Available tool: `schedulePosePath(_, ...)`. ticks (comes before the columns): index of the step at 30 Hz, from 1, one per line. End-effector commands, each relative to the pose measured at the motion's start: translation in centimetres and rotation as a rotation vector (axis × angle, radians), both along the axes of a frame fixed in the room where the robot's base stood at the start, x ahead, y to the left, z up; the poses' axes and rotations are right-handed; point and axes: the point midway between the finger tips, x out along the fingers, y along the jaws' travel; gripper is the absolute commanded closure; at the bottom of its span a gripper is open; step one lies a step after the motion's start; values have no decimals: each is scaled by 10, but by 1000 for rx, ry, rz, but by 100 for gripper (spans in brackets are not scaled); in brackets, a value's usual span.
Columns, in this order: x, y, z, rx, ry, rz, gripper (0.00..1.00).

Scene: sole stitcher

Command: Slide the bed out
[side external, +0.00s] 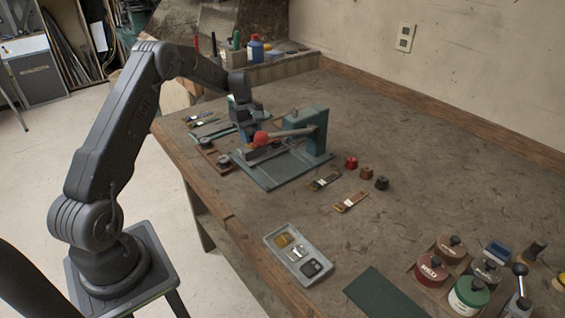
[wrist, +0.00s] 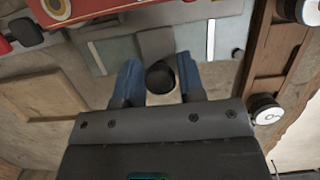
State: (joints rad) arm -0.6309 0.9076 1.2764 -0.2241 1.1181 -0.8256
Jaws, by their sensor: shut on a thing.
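The green stitcher (side external: 315,140) stands on its flat base plate (side external: 275,176) in the side view, with a lever ending in a red knob (side external: 262,138). In the wrist view the bed (wrist: 120,54) is a pale grey-green plate with white strips along it and a dark tab. A round dark knob (wrist: 160,77) sits at its near edge. My gripper (wrist: 159,68) has its blue fingers on either side of this knob and is shut on it. In the side view my gripper (side external: 244,122) is low at the stitcher's left end; its fingertips are partly hidden there.
A wooden rail with round knobs (wrist: 265,108) lies close to my gripper's right in the wrist view. Brushes (side external: 350,202) and small coloured pots (side external: 351,162) lie right of the stitcher. A grey tray (side external: 270,240) is near the front edge.

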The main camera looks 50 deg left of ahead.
Motion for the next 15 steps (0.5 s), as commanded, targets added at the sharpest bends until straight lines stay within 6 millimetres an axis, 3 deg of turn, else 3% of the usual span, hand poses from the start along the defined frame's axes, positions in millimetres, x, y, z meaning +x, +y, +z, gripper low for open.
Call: schedulePosePath(15,0,30,1,3,-2,1,77)
